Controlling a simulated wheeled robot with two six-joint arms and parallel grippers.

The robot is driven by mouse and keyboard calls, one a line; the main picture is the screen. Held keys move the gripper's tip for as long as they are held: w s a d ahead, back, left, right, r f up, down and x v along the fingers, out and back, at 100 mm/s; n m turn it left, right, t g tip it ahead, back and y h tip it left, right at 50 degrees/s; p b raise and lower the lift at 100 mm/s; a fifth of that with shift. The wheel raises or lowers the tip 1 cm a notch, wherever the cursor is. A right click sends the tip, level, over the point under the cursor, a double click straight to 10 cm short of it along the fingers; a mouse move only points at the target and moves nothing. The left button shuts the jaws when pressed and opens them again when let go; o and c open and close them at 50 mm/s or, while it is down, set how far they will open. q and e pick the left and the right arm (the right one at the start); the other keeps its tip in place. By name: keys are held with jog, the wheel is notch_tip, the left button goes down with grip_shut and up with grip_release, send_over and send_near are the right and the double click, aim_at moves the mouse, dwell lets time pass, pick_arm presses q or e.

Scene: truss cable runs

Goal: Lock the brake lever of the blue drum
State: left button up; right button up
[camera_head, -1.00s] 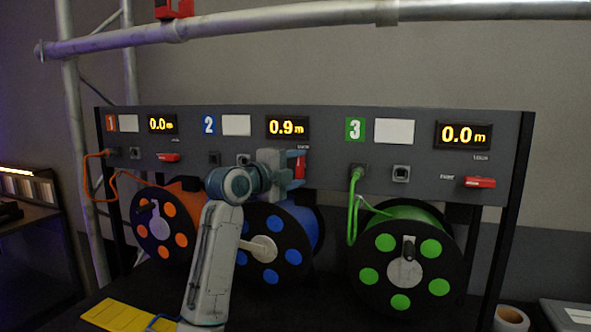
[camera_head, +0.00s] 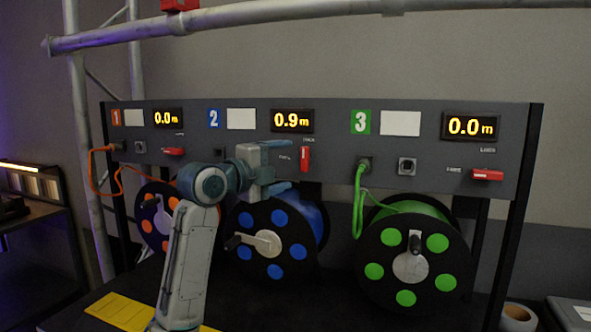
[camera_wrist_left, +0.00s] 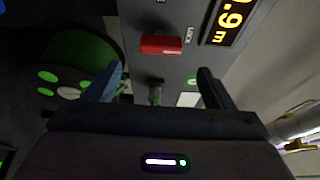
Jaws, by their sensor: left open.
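The blue drum (camera_head: 266,240) stands in the middle under panel 2, with its crank handle pointing left. Its red brake lever (camera_head: 305,159) stands upright on the panel, below the LOCK label and right of the FREE label. My left gripper (camera_head: 284,166) is open and empty, just left of the lever and apart from it. In the left wrist view the red lever (camera_wrist_left: 161,44) lies ahead of the open fingers (camera_wrist_left: 158,82), with its end toward the LOCK label. My right gripper is not in view.
The orange drum (camera_head: 155,222) is partly behind my left arm. The green drum (camera_head: 411,262) stands to the right. Their red levers (camera_head: 173,151) (camera_head: 487,174) lie level. Display 2 (camera_head: 292,120) reads 0.9 m. A truss bar (camera_head: 270,20) crosses above.

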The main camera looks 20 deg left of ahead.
pick_arm(q)
jog(key=shift+b+v, duration=0.4)
jog(key=shift+v, duration=1.75)
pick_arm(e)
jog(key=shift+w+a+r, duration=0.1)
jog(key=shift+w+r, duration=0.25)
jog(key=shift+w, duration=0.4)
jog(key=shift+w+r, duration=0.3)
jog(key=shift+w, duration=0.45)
